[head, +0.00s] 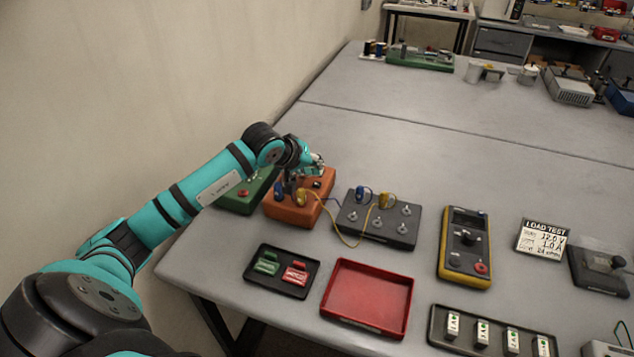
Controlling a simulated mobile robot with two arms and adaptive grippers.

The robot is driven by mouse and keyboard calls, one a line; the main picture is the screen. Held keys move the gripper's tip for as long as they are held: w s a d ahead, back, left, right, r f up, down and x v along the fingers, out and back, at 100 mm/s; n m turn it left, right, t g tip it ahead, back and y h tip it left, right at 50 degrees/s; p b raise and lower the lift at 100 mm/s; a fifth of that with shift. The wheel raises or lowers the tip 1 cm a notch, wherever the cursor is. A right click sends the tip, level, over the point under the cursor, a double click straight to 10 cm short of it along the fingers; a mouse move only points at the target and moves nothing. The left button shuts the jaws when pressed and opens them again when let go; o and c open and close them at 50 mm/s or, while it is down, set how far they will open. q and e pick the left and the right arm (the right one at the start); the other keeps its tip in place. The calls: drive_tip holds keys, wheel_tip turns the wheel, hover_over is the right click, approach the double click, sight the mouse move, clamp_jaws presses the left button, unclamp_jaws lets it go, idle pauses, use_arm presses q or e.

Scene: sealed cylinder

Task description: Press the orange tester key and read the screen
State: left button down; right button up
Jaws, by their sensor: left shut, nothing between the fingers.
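The orange tester (310,212) is a box near the left edge of the table. Blue and yellow plugs sit on its front part, and a dark round part shows on its top right. The gripper and wrist hide part of the top, and I cannot make out the key or a lit screen. My right gripper is out of view.
Blue and yellow leads run to a dark terminal box (377,220). A green box (240,199) stands left of the tester. In front are a black tray (290,290) with green and red pieces and a red tray (368,297). A yellow meter (466,247) and a load-test card (541,239) lie right.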

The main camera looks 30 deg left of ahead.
sight(315, 182)
use_arm(q)
drive_tip(key=shift+r+p, duration=0.6)
drive_tip(key=shift+r, duration=1.25)
